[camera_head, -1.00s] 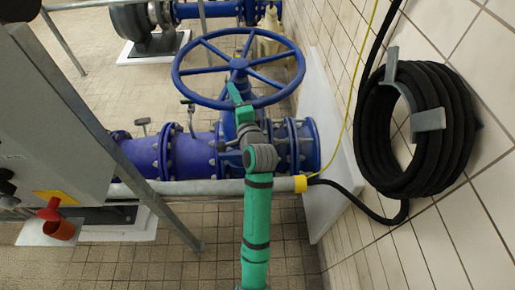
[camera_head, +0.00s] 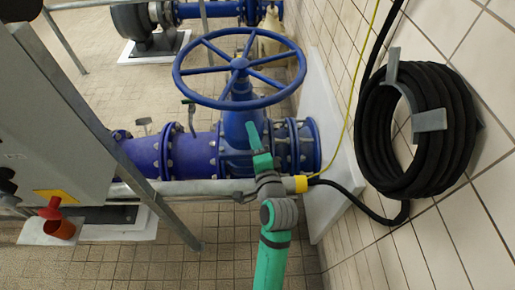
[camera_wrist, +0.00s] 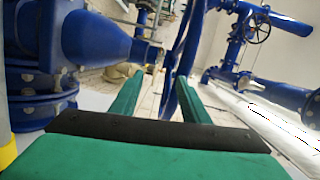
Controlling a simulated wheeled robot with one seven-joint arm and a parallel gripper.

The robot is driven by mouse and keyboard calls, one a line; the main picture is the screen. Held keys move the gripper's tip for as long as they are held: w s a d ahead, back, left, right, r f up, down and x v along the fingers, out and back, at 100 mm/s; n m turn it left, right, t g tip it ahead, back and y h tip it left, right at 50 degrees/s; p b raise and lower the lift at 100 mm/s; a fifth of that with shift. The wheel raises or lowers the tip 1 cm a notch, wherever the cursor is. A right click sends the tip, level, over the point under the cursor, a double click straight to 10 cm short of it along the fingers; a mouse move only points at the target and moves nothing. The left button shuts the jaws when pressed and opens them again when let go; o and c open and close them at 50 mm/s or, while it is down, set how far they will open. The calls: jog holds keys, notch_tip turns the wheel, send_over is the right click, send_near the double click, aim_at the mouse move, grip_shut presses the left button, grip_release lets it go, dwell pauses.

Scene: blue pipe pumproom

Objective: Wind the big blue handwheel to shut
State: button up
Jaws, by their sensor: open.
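The big blue handwheel (camera_head: 239,63) sits on top of a blue valve in the head view, its spoked rim tilted towards me. My gripper (camera_head: 252,132) is in front of the valve body, just below the near part of the rim, and looks clear of it. In the wrist view my gripper (camera_wrist: 160,75) has its two green fingers apart, with nothing held. A curved blue band, which looks like the handwheel rim (camera_wrist: 188,45), runs between and beyond the fingertips, close to the right one. Whether it touches a finger I cannot tell.
A grey railing (camera_head: 215,187) with a yellow end crosses in front of the valve, under my arm. A grey cabinet (camera_head: 70,110) stands at left. A coiled black hose (camera_head: 455,130) hangs on the tiled wall at right. Blue pipework (camera_head: 140,155) runs left from the valve.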

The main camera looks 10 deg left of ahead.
jog(key=shift+h, duration=0.6)
jog(key=shift+s+d+f, duration=0.5)
jog(key=shift+f, duration=0.25)
jog(key=shift+s+d+f, duration=0.45)
jog(key=shift+d+f, duration=0.05)
jog(key=shift+f, duration=0.2)
